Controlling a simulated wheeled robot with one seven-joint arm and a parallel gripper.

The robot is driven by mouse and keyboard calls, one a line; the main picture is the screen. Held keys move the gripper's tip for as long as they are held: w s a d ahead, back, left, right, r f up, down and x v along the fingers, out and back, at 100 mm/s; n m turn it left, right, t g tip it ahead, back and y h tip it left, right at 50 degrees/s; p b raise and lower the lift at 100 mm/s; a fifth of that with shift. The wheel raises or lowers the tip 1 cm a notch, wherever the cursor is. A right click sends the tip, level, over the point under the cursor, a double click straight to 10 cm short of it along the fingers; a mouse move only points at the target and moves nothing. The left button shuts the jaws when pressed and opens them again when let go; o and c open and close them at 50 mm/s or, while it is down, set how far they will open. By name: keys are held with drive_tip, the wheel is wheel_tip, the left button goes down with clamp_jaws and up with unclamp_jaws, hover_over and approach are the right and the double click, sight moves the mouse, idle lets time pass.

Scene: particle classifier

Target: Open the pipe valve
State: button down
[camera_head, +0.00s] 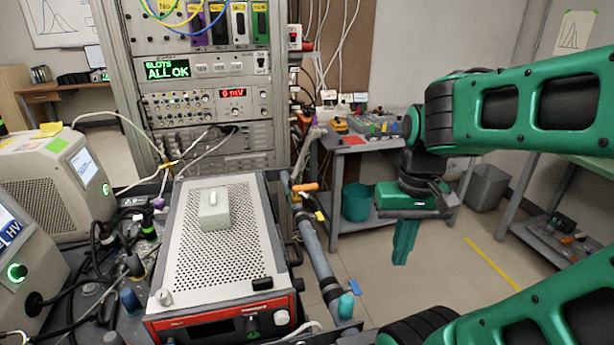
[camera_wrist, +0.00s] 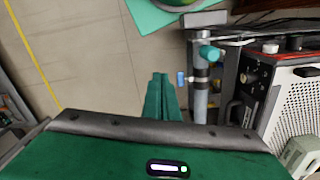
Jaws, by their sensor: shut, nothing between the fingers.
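A grey pipe (camera_head: 318,252) runs along the right side of the bench; it also shows in the wrist view (camera_wrist: 201,95). An orange valve handle (camera_head: 306,187) sits at its far end, pointing sideways to the right. A teal knob (camera_head: 346,305) sits at its near end and also shows in the wrist view (camera_wrist: 211,53). I cannot tell for sure which of the two is the pipe valve. My gripper (camera_head: 401,260) points down over open floor, right of the pipe and apart from it. In the wrist view its fingers (camera_wrist: 161,77) are together and empty.
A perforated metal box (camera_head: 245,215) with a red front stands left of the pipe. An instrument rack (camera_head: 205,100) rises behind. A side table (camera_head: 350,143) stands beyond my gripper.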

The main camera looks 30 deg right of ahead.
drive_tip(key=w+d+r, duration=0.2)
drive_tip(key=w+r, duration=0.2)
drive_tip(key=w, duration=0.4)
drive_tip(key=w+d+r, duration=0.2)
drive_tip(key=w+r, duration=0.2)
drive_tip(key=w, duration=0.3)
drive_tip(key=n+g, duration=0.2)
hover_over(305, 188)
drive_tip(key=s+d, duration=0.2)
drive_tip(key=d, duration=0.2)
drive_tip(key=w+d+f+n, duration=0.1)
drive_tip(key=w+f, duration=0.4)
drive_tip(key=w, duration=0.6)
drive_tip(key=shift+w+d+f+g+y, duration=0.3)
drive_tip(key=shift+w+d+f, duration=0.05)
drive_tip(key=shift+w, duration=0.05)
drive_tip(key=shift+f, duration=0.1)
drive_tip(key=shift+s+a+f, duration=0.3)
drive_tip(key=shift+s+f, duration=0.75)
drive_tip(key=shift+f, duration=0.55)
drive_tip(key=shift+s+a+f, duration=0.35)
drive_tip(key=shift+s+f, duration=0.7)
drive_tip(key=shift+f, duration=0.5)
drive_tip(key=shift+s+a+f, duration=0.3)
drive_tip(key=shift+s+f, duration=0.75)
drive_tip(key=shift+f, duration=0.55)
